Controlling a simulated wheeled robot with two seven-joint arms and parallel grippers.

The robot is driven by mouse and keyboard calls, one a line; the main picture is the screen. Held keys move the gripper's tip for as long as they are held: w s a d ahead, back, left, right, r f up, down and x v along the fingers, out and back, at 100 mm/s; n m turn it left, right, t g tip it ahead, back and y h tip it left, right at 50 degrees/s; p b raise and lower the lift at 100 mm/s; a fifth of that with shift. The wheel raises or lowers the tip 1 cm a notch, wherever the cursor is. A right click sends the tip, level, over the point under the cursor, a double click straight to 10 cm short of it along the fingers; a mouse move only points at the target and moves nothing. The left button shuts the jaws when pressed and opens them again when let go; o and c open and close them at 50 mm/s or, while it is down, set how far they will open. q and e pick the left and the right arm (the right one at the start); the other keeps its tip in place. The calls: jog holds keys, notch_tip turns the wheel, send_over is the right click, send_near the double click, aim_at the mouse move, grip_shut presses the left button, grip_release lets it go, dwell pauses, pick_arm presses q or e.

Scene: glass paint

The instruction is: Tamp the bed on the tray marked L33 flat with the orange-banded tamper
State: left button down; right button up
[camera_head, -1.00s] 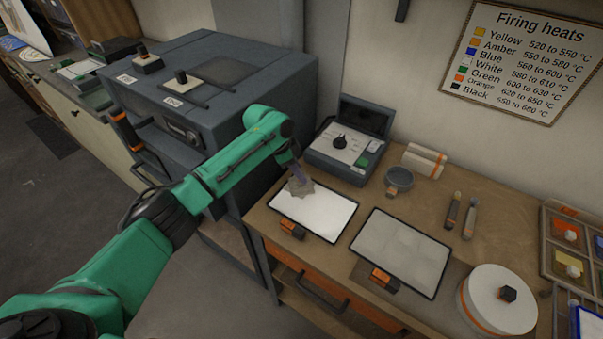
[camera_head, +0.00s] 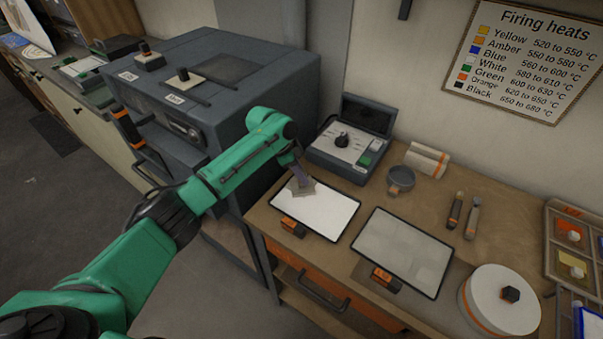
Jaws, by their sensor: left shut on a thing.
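The left tray (camera_head: 325,215) has a dark rim and a smooth white bed, with an orange tag on its front edge. The right tray (camera_head: 400,255) has a greyer, patchy bed and also an orange tag. The tag lettering is too small to read, so I cannot tell which is L33. My left gripper (camera_head: 300,177) is over the far left corner of the left tray, shut on a tool with a flat grey foot (camera_head: 306,190), apparently the tamper. Its orange band is hidden. The foot is at or just above the bed; contact is unclear. My right gripper is not in view.
A grey control box (camera_head: 345,155) and a small round grey dish (camera_head: 400,178) stand behind the trays. Two handled tools (camera_head: 463,215) lie to the right. A white round container (camera_head: 495,300) is at front right. The kiln (camera_head: 230,85) stands left of the bench.

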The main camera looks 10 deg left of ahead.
pick_arm(q)
jog(key=shift+f, duration=0.35)
jog(key=shift+s, duration=0.15)
dwell(0.7)
notch_tip(320, 180, up, 2)
jog(key=shift+r+p, duration=0.15)
jog(key=shift+p, duration=0.95)
notch_tip(320, 180, up, 4)
jog(key=p, duration=0.3)
jog(key=shift+r+p, duration=0.1)
jog(key=shift+p, duration=0.3)
jog(key=shift+f, duration=0.2)
